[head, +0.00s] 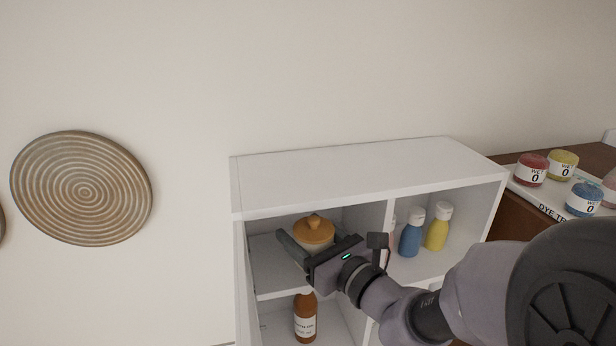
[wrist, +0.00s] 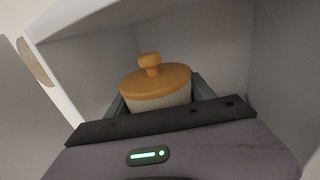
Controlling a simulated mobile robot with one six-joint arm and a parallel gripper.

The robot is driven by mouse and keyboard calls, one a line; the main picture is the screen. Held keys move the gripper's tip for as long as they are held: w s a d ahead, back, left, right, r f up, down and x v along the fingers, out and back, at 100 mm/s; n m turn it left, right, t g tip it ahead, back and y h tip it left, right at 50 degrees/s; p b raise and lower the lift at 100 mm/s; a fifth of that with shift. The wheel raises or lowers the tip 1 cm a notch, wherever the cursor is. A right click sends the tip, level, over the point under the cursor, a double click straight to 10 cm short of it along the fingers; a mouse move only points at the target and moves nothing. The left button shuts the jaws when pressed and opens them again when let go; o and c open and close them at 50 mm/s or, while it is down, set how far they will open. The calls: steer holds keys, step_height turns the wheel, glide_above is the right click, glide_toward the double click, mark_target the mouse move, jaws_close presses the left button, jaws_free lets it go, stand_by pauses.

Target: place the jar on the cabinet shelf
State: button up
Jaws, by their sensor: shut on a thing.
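The jar (head: 314,230) is white with an orange-brown knobbed lid and also shows in the wrist view (wrist: 156,84). It is upright inside the upper left compartment of the white cabinet (head: 350,180). My gripper (head: 300,244) reaches into that compartment and is shut on the jar, with a finger on each side. The cabinet shelf (head: 268,262) is the floor of this compartment. The jar's base is hidden behind the gripper, so I cannot tell whether it touches the shelf.
A brown bottle (head: 305,318) stands in the compartment below. Blue (head: 411,234) and yellow (head: 437,228) bottles stand in the right compartment, past a divider. A tray (head: 540,203) of small dye jars lies at the far right. A round woven disc (head: 82,188) hangs on the wall.

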steer(key=w, duration=0.2)
steer(key=w+a+p, duration=0.1)
steer(key=w, duration=0.1)
steer(key=w+a, duration=0.1)
steer(key=w, duration=0.1)
steer(key=shift+w+f+p, duration=0.2)
steer(key=shift+f+p, duration=0.1)
steer(key=shift+f, duration=0.1)
steer(key=shift+w+f, duration=0.15)
steer(key=shift+w, duration=0.05)
step_height(320, 180, down, 3)
steer(key=shift+s+r+p, duration=0.1)
steer(key=shift+p, duration=0.25)
steer(key=shift+w+a+f, duration=0.1)
steer(key=shift+w+f, duration=0.15)
steer(key=shift+f, duration=0.1)
steer(key=shift+s+f+b, duration=0.15)
steer(key=shift+s+b, duration=0.1)
steer(key=shift+b, duration=0.05)
steer(key=o, duration=1.4)
steer(key=shift+o, duration=1)
steer(key=shift+w, duration=0.15)
